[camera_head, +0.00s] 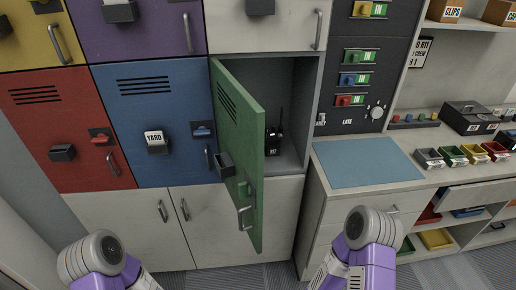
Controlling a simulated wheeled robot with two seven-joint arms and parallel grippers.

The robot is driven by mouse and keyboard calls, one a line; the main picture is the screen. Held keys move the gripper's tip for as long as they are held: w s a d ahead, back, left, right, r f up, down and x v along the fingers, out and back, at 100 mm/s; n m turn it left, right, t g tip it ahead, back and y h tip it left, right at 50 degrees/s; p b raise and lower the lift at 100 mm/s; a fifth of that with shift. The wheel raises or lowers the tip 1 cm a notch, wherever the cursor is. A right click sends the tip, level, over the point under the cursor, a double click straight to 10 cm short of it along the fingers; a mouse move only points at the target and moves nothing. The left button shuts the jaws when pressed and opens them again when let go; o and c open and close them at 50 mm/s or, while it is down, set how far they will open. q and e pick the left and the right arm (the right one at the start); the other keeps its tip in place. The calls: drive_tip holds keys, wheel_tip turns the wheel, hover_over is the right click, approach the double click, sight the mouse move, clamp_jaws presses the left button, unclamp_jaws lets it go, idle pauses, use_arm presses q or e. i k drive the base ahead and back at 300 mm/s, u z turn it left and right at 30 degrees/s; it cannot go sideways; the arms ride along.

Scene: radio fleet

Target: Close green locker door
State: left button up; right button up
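The green locker door (239,150) stands open in the middle of the head view, hinged on its left side and swung out toward me. It has vent slots, a dark holder and a metal handle (244,207) near its free edge. Behind it the grey locker compartment (295,95) is open, with a black radio (273,142) standing inside. Parts of my two purple and grey arms show at the bottom edge, one at left and one at right of the door, both apart from it. Neither gripper's fingers are in view.
A blue locker (165,90) and a red locker (50,115) to the left are shut. White cabinets lie below. To the right is a counter with a blue mat (365,161), small coloured bins (453,155) and a partly open drawer (480,193). The mat is bare.

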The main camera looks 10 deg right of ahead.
sight(240, 120)
drive_tip(key=k, duration=0.5)
drive_tip(key=u, duration=1.7)
drive_tip(key=i, duration=1.15)
drive_tip(key=z, duration=1.85)
